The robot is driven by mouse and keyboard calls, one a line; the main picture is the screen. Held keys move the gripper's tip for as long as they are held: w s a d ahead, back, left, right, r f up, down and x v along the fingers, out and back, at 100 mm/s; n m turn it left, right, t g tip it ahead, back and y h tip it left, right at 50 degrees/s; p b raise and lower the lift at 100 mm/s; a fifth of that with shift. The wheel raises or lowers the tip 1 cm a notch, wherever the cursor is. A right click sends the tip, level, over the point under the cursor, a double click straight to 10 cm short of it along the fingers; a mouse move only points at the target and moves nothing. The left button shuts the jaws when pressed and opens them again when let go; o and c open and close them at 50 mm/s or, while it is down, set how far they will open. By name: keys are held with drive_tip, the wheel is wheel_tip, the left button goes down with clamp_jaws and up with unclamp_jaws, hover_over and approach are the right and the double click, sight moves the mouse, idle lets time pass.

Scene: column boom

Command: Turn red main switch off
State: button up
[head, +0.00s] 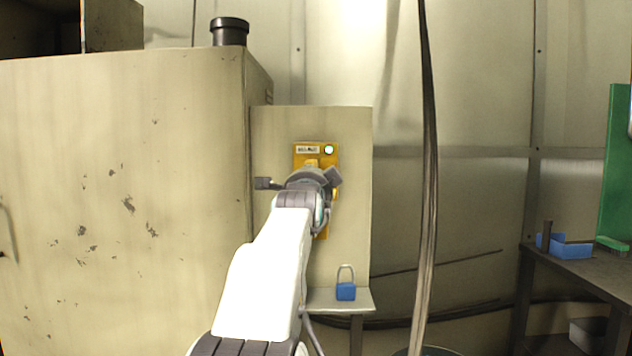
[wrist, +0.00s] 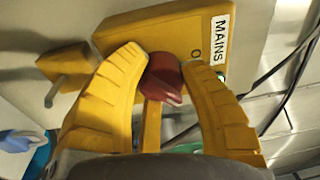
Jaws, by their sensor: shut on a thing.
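The red main switch (wrist: 166,78) is a red knob on a yellow box (wrist: 172,34) with a white MAINS label (wrist: 221,40) and an O mark beside it. My gripper (wrist: 164,62) has its two yellow ridged fingers shut on the red knob, one on each side. In the head view, my gripper (head: 312,172) is in front of the yellow box (head: 302,157) and hides the knob. A small lamp (head: 329,150) on the box glows green-white. The knob's exact angle is hard to tell.
The box is on a beige panel (head: 350,130) right of a large cabinet (head: 120,170). A blue padlock (head: 345,291) stands on a small shelf (head: 362,300) below. Dark cables (head: 427,180) hang to the right. A bench with a blue tray (head: 568,248) is at far right.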

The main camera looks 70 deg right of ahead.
drive_tip(key=shift+w+a+r, duration=0.1)
drive_tip(key=shift+w+r, duration=0.1)
drive_tip(key=o, duration=1)
drive_tip(key=shift+w, duration=0.15)
drive_tip(key=shift+c, duration=0.2)
drive_tip(key=shift+o, duration=1.3)
drive_tip(key=shift+f, duration=0.2)
drive_tip(key=r+v, duration=0.1)
drive_tip(key=v, duration=1.1)
drive_tip(key=shift+f, duration=0.4)
